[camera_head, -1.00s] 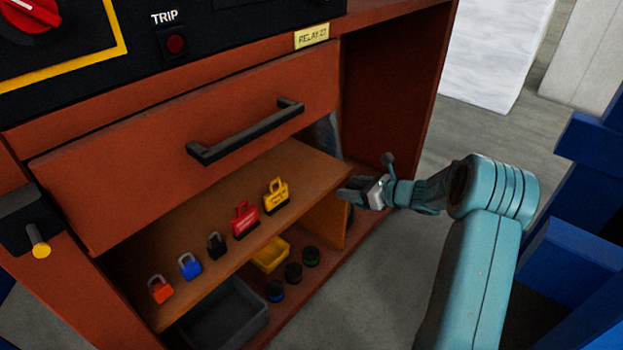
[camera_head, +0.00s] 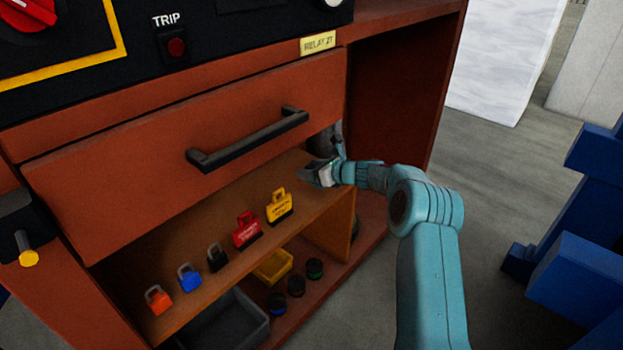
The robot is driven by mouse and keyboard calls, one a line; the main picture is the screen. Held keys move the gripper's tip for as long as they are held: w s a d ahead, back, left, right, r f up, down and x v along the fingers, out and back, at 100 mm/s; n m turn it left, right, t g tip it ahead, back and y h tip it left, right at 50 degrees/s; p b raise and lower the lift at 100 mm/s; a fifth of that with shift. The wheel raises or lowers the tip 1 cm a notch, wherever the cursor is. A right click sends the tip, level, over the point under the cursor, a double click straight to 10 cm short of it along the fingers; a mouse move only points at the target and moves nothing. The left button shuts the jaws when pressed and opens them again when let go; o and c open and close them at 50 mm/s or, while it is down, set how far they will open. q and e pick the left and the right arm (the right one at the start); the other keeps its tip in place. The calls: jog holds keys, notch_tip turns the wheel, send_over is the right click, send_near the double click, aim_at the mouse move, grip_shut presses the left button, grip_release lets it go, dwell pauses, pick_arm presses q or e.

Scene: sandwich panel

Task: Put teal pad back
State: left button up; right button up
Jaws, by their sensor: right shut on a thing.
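My right gripper (camera_head: 314,172) is shut at the open front of the cabinet, just below the drawer and near the right end of the upper shelf (camera_head: 190,305). The teal pad cannot be made out clearly; what the fingers hold is small, dark and partly hidden by them, and the arm is also teal. On the shelf stand, in a row, an orange padlock (camera_head: 158,301), a blue padlock (camera_head: 189,278), a black padlock (camera_head: 217,258), a red tag-like lock (camera_head: 246,231) and a yellow one (camera_head: 279,207). My left gripper is not in view.
Below are a grey bin (camera_head: 232,325), a yellow tray (camera_head: 273,268) and several small dark round pieces (camera_head: 296,287). The floor to the right (camera_head: 490,170) is clear near the cabinet.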

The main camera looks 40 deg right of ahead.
jog(key=f+b, duration=0.1)
jog(key=f, duration=0.2)
jog(key=shift+w+f+b, duration=0.2)
jog(key=shift+f+b, duration=0.2)
jog(key=shift+r, duration=0.15)
jog(key=o, duration=1.1)
jog(key=shift+c, duration=0.2)
jog(key=shift+s+r, duration=0.1)
jog(key=shift+s, duration=0.05)
jog(key=a+p+v, duration=0.1)
jog(key=v, duration=1)
jog(key=shift+s+d+r+p, duration=0.15)
jog(key=shift+s+d+p, duration=0.2)
jog(key=shift+d, duration=0.15)
jog(key=shift+s, duration=0.1)
